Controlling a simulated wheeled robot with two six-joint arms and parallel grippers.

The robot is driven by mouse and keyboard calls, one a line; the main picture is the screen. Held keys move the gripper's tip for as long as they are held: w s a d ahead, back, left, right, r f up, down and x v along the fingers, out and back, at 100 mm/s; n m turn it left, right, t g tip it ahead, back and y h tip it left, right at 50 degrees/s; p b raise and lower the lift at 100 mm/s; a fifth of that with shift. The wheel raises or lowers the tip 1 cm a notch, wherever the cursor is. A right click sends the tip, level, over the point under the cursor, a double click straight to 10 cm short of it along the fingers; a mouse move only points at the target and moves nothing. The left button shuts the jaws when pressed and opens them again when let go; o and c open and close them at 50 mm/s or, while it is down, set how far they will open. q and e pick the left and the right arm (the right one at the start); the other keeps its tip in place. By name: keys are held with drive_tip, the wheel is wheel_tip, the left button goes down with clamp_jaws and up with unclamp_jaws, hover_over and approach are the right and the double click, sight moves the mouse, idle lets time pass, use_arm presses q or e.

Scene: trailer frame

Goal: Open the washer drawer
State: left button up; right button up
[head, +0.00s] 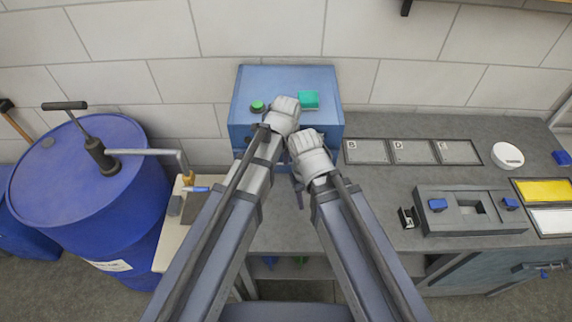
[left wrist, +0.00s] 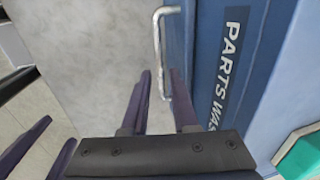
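The washer (head: 287,80) is a blue box against the back wall, with a green button and a teal block on top. In the left wrist view its blue front (left wrist: 255,80) carries the label "PARTS WAS...", cut off by my gripper. A silver bar handle (left wrist: 158,45) stands out from that front. My left gripper (left wrist: 160,95) is open, its two dark fingers apart with the lower handle end between them in the picture. I cannot tell whether they touch it. My right gripper (head: 301,185) is beside it, lower right; two spread fingers at the left wrist view's lower left appear to be its own.
A grey bench (head: 385,205) runs right, with labelled trays (head: 412,152), a white round item (head: 507,155) and a grey fixture (head: 470,210). A blue drum (head: 85,185) with a hand pump stands left. The wall is close behind the washer.

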use_arm(q)
drive_tip(key=f+b, duration=0.2)
drive_tip(key=f, duration=0.1)
drive_tip(key=shift+w+f, duration=0.3)
drive_tip(key=shift+w, duration=0.05)
drive_tip(key=shift+r, duration=0.1)
clamp_jaws()
idle(1.1)
